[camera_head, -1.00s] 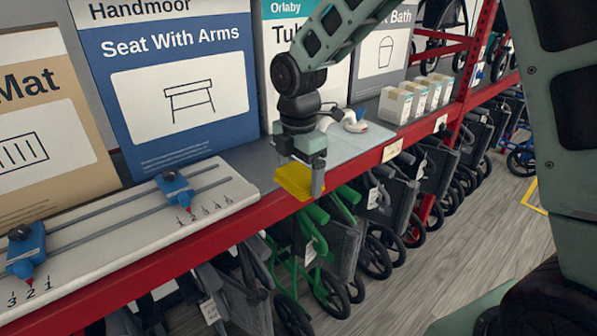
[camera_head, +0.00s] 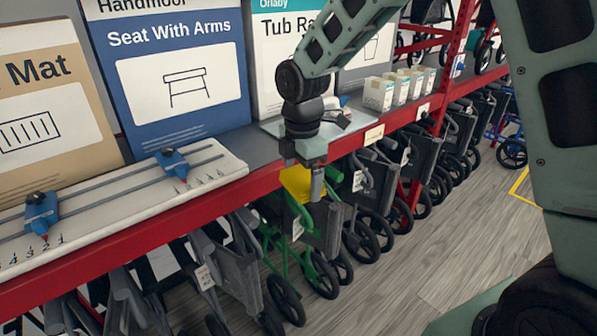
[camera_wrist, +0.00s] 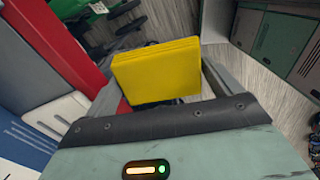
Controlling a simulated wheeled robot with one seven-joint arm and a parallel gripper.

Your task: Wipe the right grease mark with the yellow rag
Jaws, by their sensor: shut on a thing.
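The yellow rag (camera_head: 296,183) is a thick folded pad. My gripper (camera_head: 303,187) is shut on it and hangs at the front of the red shelf edge, above the parked rollators. In the wrist view the rag (camera_wrist: 157,75) sits between the fingers, with the right finger (camera_wrist: 215,82) showing beside it. I cannot make out any grease mark in these frames. A light grey panel (camera_head: 272,126) on the shelf is partly hidden behind my gripper and arm.
A white rail board with blue clamps (camera_head: 172,162) lies on the shelf at left. Large product boxes (camera_head: 175,80) stand behind it. Small white cartons (camera_head: 378,94) stand at right. Rollators, one green (camera_head: 283,262), fill the space below the red shelf edge (camera_head: 250,187).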

